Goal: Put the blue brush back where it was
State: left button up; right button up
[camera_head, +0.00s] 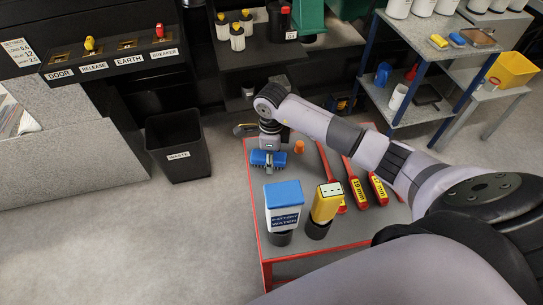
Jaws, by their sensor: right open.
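The blue brush (259,159) is at the back left part of the grey, red-edged table (256,198). My right gripper (269,163) points down at the brush and covers its middle; its jaws are open. I cannot tell whether the fingers touch the brush, or whether the brush rests fully on the table. My left gripper is not in view.
An orange piece (299,147) stands just right of the gripper. A blue-capped battery water bottle (284,207) and a yellow device (325,203) stand nearer. A black waste bin (178,148) stands left of the table.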

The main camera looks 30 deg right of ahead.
jog(key=shift+r, duration=0.4)
notch_tip(320, 180, up, 12)
jog(key=b, duration=0.2)
jog(key=shift+f, duration=0.25)
